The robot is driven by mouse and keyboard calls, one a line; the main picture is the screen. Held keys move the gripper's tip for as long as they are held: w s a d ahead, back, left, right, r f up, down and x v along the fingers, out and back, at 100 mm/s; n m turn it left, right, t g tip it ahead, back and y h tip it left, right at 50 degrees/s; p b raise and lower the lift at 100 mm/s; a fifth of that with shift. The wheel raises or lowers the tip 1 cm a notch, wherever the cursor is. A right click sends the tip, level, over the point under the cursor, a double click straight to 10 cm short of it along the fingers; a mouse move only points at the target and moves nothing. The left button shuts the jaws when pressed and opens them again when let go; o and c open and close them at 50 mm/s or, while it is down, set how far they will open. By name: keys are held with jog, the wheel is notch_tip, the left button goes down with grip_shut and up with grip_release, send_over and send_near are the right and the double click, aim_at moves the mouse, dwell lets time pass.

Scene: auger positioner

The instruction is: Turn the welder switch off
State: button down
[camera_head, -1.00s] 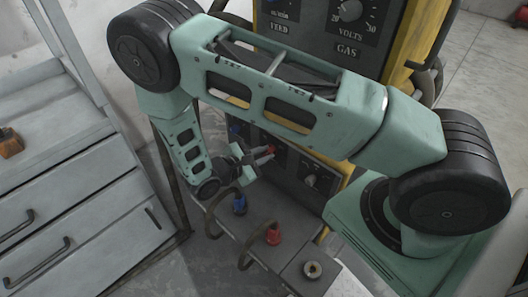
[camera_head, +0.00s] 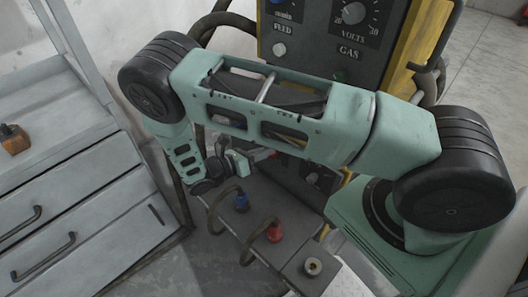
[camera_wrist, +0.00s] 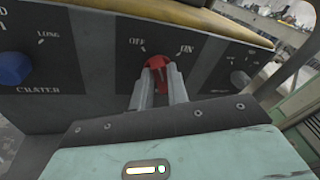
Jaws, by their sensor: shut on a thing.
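The red welder switch (camera_wrist: 156,62) is on the dark front panel in the wrist view, below and between the OFF and ON labels. My gripper (camera_wrist: 160,80) is shut on the red switch, with one finger on each side of its handle. The fingers cover part of the switch, so I cannot tell exactly which label it points to. In the head view my gripper (camera_head: 262,154) is at the lower front of the welder (camera_head: 320,55), and my arm hides most of the switch area.
A blue knob (camera_wrist: 14,68) is left of the switch. A grey drawer cabinet (camera_head: 90,215) stands at the left.

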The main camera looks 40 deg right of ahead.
jog(key=shift+w+a+f+n+h, duration=0.1)
jog(key=shift+n+h, duration=0.1)
jog(key=shift+n, duration=0.55)
jog(key=shift+f+n+h, duration=0.1)
jog(key=shift+n+h, duration=0.1)
jog(key=shift+n, duration=0.55)
jog(key=c, duration=1.4)
grip_release()
jog(key=shift+o, duration=0.2)
jog(key=w+a+b, duration=0.1)
jog(key=a+b, duration=0.1)
jog(key=a, duration=1.5)
jog(key=shift+w+a+b, duration=0.2)
jog(key=shift+b, duration=0.1)
